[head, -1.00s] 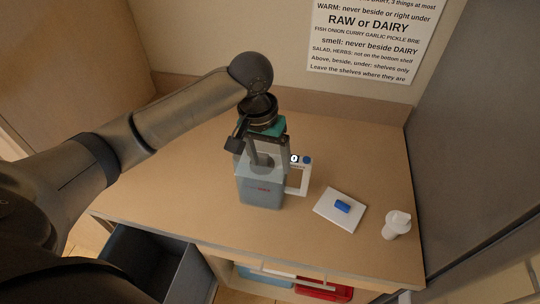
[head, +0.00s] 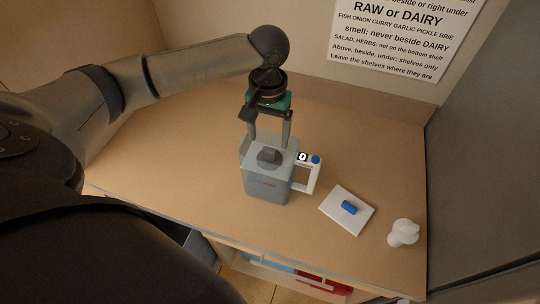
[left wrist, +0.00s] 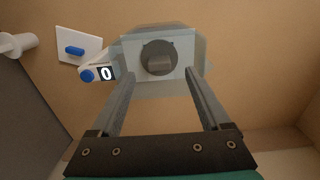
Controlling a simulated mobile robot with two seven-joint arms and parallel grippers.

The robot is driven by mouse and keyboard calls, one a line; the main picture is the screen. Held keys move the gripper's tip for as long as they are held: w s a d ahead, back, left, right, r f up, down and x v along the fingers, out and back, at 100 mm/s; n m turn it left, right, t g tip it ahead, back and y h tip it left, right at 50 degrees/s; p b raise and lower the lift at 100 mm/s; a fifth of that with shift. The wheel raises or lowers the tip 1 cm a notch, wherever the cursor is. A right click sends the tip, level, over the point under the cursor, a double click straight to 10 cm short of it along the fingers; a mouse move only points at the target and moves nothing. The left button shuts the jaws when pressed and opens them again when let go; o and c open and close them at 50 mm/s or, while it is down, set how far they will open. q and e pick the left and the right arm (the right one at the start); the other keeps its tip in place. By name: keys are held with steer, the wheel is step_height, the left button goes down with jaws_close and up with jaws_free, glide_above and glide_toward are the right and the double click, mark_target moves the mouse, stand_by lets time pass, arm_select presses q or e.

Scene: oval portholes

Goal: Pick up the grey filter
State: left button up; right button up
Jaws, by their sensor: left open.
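The grey filter (head: 269,156) appears as a dark grey round knob in the top of a pale grey-blue translucent jug (head: 266,188). It also shows in the left wrist view (left wrist: 158,62), set in the light top of the jug (left wrist: 187,46). My left gripper (head: 270,143) is open above the jug, its fingers pointing down on either side of the knob. In the left wrist view the fingers (left wrist: 160,75) are spread, with nothing between them. The filter's lower part is hidden inside the jug. My right gripper is not in view.
The jug's white handle (head: 314,178) carries a display reading 0 and a blue button. A wall sign (head: 395,35) hangs behind. The table's left back is clear.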

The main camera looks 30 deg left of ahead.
mark_target(269, 149)
arm_select(q)
steer(key=shift+s+f, duration=0.15)
steer(key=shift+f, duration=0.4)
steer(key=f, duration=0.5)
steer(key=shift+w, duration=0.25)
steer(key=shift+c, duration=0.2)
jaws_close()
steer(key=shift+r, duration=0.1)
